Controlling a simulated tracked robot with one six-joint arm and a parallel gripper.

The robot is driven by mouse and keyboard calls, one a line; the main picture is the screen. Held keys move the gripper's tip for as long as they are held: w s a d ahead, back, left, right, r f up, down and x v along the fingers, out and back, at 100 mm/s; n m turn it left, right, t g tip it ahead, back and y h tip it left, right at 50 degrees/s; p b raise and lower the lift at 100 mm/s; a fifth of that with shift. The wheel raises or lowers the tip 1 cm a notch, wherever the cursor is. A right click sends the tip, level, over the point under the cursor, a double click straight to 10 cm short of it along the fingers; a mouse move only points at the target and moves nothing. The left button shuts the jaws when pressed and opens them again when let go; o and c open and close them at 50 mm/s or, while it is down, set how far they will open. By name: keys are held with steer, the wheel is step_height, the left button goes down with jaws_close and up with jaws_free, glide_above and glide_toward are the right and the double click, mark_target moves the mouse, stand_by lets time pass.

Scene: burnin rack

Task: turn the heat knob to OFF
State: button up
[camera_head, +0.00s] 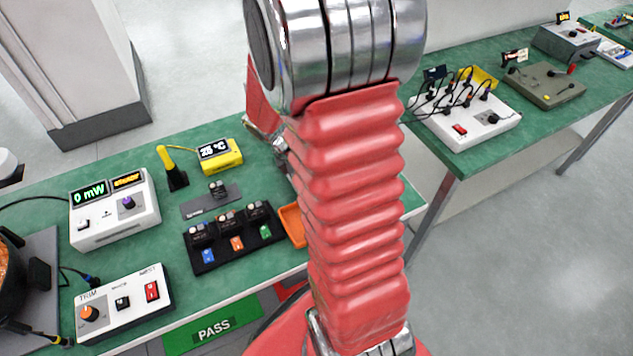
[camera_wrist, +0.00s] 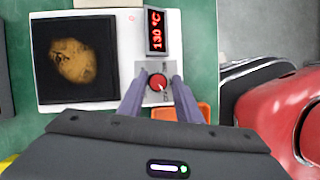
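The heat knob (camera_wrist: 158,82) is a small red dial on a grey plate on the white hotplate unit (camera_wrist: 95,105), seen in the wrist view. A pale mark shows on it, but its labels are too small to read. The unit's red display (camera_wrist: 156,31) reads about 130 °C. Its dark square top (camera_wrist: 50,90) carries a brownish round patch. My gripper (camera_wrist: 157,84) is open, with one finger on each side of the knob. I cannot tell whether the fingers touch it. In the head view my arm hides the gripper and the hotplate unit.
An orange tray (camera_head: 291,226) lies beside my arm, near a black fixture (camera_head: 222,257). A trim box (camera_head: 125,305), a power meter (camera_head: 113,215) and a yellow thermometer (camera_head: 221,156) stand on the green bench at left. Another bench with instruments is at right.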

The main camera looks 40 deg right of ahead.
steer(key=shift+o, duration=1.3)
steer(key=shift+w, duration=0.1)
steer(key=shift+r, duration=0.1)
steer(key=shift+w+r, duration=0.1)
steer(key=shift+r, duration=0.05)
steer(key=v, duration=1.3)
steer(key=shift+a, duration=0.15)
steer(key=shift+r, duration=0.1)
